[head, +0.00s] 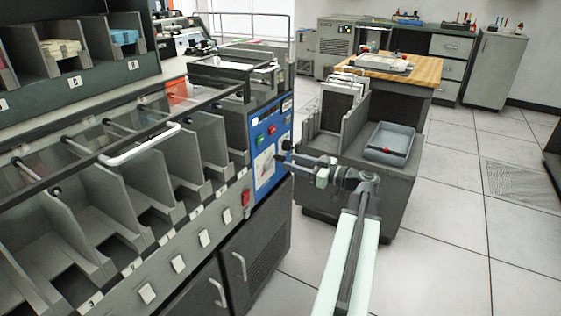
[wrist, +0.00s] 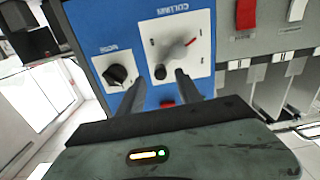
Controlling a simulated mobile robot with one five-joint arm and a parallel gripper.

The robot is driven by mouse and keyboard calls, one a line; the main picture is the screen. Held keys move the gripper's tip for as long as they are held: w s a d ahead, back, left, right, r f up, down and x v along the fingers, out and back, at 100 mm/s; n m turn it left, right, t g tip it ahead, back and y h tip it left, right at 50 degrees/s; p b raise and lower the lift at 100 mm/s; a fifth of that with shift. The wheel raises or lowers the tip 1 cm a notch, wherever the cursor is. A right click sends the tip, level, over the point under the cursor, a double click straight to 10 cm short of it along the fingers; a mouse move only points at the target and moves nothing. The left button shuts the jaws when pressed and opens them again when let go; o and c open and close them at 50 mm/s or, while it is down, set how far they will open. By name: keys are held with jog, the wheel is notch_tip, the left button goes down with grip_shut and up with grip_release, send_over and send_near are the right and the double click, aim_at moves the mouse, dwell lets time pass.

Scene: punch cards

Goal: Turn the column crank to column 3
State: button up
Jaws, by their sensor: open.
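The column crank plate (wrist: 172,25) is a white square on the blue panel, lettered COLUMN upside down in the wrist view. On it are a grey pointer with a red tip (wrist: 192,42) and a small black crank knob (wrist: 160,71). The tick numbers are too small to read. My gripper (wrist: 160,83) is open, its two dark fingers on either side of the black knob in the picture. I cannot tell whether they touch it. In the head view my gripper (head: 286,158) is at the blue panel's front and partly covers the white dial plate (head: 264,167).
A black MODE knob (wrist: 117,75) sits beside the column plate. A red switch (wrist: 246,14) is on the grey face nearby. Card pockets (head: 150,190) line the machine at left. A grey cart with a tray (head: 390,140) stands just behind my arm. Floor at right is clear.

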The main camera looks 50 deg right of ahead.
aim_at(283, 159)
jog(key=x, duration=0.4)
jog(key=shift+w+a, duration=0.1)
jog(key=shift+w, duration=0.15)
jog(key=shift+c, duration=0.2)
grip_shut()
jog(key=shift+f, duration=0.15)
